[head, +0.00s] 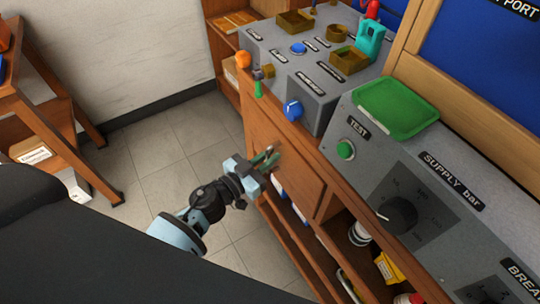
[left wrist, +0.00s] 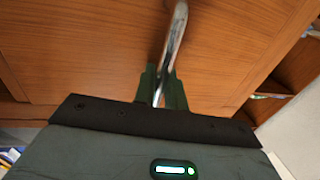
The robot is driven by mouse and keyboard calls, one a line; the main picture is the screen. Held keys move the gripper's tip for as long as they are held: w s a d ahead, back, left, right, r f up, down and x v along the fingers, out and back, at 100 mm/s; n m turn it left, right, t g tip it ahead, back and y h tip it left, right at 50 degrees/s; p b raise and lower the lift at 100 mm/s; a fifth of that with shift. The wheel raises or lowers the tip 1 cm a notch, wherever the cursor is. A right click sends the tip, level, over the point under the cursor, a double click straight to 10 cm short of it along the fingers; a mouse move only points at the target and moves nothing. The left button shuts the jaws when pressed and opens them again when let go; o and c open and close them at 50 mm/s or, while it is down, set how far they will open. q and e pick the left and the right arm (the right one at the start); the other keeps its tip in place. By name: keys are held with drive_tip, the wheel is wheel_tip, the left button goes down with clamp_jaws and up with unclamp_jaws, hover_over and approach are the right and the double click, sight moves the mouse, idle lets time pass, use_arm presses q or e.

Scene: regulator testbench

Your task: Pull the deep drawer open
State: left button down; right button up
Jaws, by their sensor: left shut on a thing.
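The deep drawer (head: 290,176) is a brown wooden front under the grey bench panel. It also fills the left wrist view (left wrist: 90,50) behind the gripper. Its metal bar handle (left wrist: 176,30) stands out from the wood. My left gripper (head: 268,160) is at the drawer front in the head view. In the left wrist view its two green fingers (left wrist: 164,92) are shut around the lower end of the handle. In the head view the handle is mostly hidden by the fingers. I cannot tell whether the drawer stands out from the bench. My right gripper is in neither view.
A sloped grey panel with a green tray (head: 396,107) and a black knob (head: 397,215) is at the right. Open shelves with bottles and a yellow box (head: 388,268) lie below. Tiled floor (head: 175,150) is clear left of the drawer. A wooden rack (head: 45,125) stands at the far left.

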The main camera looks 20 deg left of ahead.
use_arm(q)
drive_tip(key=w+a+p+v, duration=0.1)
drive_tip(key=a+v, duration=0.2)
drive_tip(key=v, duration=1.4)
drive_tip(key=w+a+p+v, duration=0.2)
drive_tip(key=v, duration=1.4)
drive_tip(key=shift+s+a+p, duration=0.3)
drive_tip(key=shift+s+a, duration=0.05)
drive_tip(key=shift+a, duration=0.2)
drive_tip(key=c, duration=1.8)
unclamp_jaws()
drive_tip(key=shift+b+v, duration=0.55)
drive_tip(key=shift+v, duration=3.45)
